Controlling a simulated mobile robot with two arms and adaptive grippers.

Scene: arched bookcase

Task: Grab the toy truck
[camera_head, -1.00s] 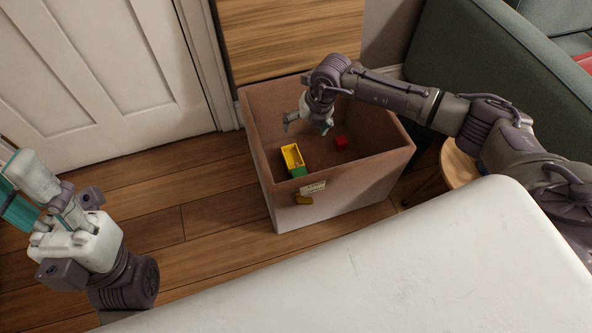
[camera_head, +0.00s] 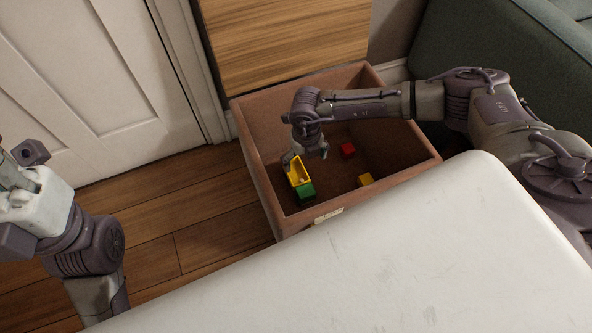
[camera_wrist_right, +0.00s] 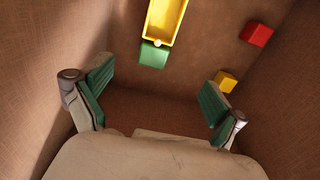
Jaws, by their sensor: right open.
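The toy truck (camera_head: 301,177) has a yellow open bed and a green cab. It lies on the floor of the brown fabric bin (camera_head: 275,205), near the bin's left wall. It also shows at the top of the right wrist view (camera_wrist_right: 163,25), beyond the fingertips. My right gripper (camera_head: 306,157) reaches down into the bin above the truck's far end. In the right wrist view its two green-padded fingers (camera_wrist_right: 155,100) are spread wide with nothing between them. My left gripper (camera_head: 15,180) is at the left edge of the head view, away from the bin, partly cut off.
A red block (camera_head: 348,150) and a yellow block (camera_head: 365,180) lie in the bin to the right of the truck. The bin's walls surround my right gripper. A white surface (camera_head: 390,255) is in front, a green sofa (camera_head: 500,60) at right, a white door (camera_head: 90,80) at left.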

